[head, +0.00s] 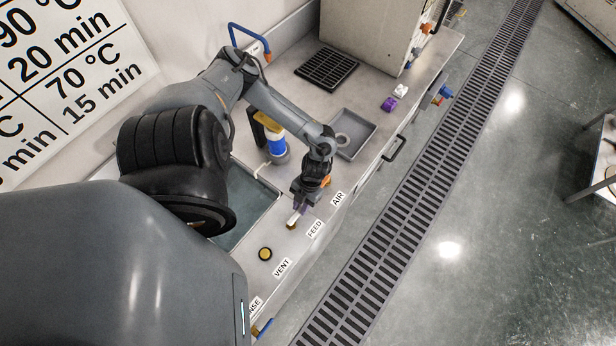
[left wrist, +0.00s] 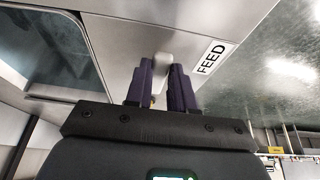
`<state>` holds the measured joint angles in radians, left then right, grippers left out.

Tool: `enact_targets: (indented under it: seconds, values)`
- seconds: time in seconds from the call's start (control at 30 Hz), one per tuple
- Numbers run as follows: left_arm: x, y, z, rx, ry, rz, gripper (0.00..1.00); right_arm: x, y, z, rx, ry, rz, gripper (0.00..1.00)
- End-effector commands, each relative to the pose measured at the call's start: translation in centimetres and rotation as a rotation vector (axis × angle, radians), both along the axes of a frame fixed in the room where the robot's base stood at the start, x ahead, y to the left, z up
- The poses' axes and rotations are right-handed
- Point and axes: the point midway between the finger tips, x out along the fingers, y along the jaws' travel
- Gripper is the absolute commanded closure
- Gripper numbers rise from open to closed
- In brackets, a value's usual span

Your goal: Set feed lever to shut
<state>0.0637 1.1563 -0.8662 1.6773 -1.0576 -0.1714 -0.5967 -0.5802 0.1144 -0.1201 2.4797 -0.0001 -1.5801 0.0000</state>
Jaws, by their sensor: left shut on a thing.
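The feed lever (head: 292,219) is a short pale metal bar beside the FEED label (head: 315,229) on the bench's front strip. My left gripper (head: 299,206) reaches down to it from above, its purple fingers closed on it. In the left wrist view the two fingers (left wrist: 161,75) stand on either side of the pale lever (left wrist: 163,62), with the FEED label (left wrist: 212,57) just to the right. The fingers hide part of the lever, and I cannot tell its exact setting. My right gripper is not in view.
An AIR label (head: 338,198) and a VENT label (head: 282,267) flank the FEED label, with a round yellow-and-black knob (head: 265,253) near VENT. A sink (head: 243,205), a blue-and-white bottle (head: 277,147) and a grey tray (head: 363,144) lie behind. A drain grate (head: 420,165) runs along the floor.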

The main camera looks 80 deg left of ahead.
Motion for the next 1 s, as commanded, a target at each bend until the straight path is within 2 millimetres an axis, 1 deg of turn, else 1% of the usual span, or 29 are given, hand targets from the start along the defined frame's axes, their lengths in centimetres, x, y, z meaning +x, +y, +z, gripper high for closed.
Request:
enact_targets:
  seconds: [0.13, 0.53, 0.57, 0.7, 1.0]
  values:
    - [-0.43, 0.13, 0.0, -0.001, 0.0, -0.009, 1.0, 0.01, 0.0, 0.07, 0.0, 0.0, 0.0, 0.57]
    - [-0.46, 0.14, -0.01, -0.002, -0.002, -0.013, 1.0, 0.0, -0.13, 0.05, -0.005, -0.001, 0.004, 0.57]
    - [-0.47, 0.13, -0.01, -0.002, -0.002, -0.013, 0.72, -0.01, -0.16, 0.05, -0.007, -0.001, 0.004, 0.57]
    - [-0.45, 0.13, -0.01, -0.001, -0.001, -0.012, 0.51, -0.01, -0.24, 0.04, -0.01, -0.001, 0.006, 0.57]
    - [-0.4, 0.18, 0.07, -0.001, -0.001, -0.01, 0.51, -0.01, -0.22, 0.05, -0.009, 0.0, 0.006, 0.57]
